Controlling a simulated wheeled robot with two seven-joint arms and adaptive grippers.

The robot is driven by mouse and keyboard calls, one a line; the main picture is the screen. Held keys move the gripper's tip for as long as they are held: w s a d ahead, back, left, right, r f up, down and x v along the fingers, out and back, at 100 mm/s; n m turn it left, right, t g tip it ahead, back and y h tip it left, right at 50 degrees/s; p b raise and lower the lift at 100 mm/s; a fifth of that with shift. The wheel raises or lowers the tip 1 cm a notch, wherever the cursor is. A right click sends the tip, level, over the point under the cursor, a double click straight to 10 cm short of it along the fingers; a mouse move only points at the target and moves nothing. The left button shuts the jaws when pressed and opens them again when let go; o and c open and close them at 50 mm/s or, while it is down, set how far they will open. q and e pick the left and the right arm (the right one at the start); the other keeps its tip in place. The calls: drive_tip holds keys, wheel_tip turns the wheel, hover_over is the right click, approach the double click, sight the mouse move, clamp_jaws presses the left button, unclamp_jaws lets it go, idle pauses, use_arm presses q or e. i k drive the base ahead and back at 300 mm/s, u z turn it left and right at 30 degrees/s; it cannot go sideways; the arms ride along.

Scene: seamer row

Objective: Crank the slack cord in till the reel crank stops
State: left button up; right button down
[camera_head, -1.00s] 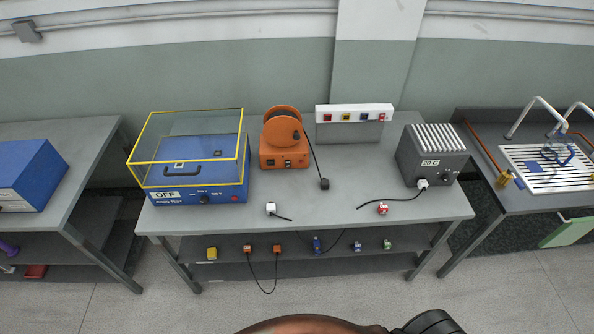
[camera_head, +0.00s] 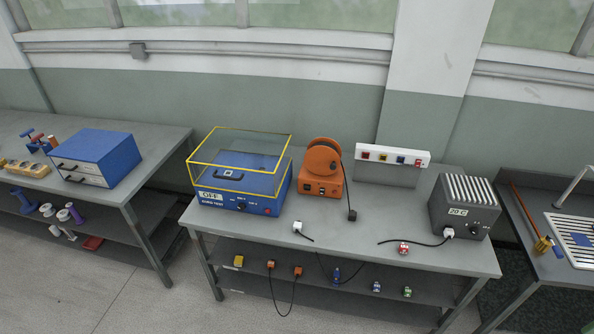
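The orange cord reel (camera_head: 322,168) stands on the middle grey table (camera_head: 420,237), between a blue tester and a white socket strip. Its round drum sits on an orange base with dark sockets. A black cord hangs from the drum's right side to a dark plug (camera_head: 352,215) lying on the tabletop. The crank cannot be made out clearly at this distance. Neither of my grippers shows in the head view.
A blue tester (camera_head: 238,180) with a yellow-framed clear cover reads OFF. The white socket strip (camera_head: 392,155) and a dark grey heater box (camera_head: 464,208) stand right of the reel. A blue drawer cabinet (camera_head: 97,158) is on the left table. Floor is clear between the tables.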

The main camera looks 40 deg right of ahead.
sight(322, 157)
drive_tip(key=z, duration=0.05)
drive_tip(key=i, duration=1.3)
drive_tip(key=z, duration=0.95)
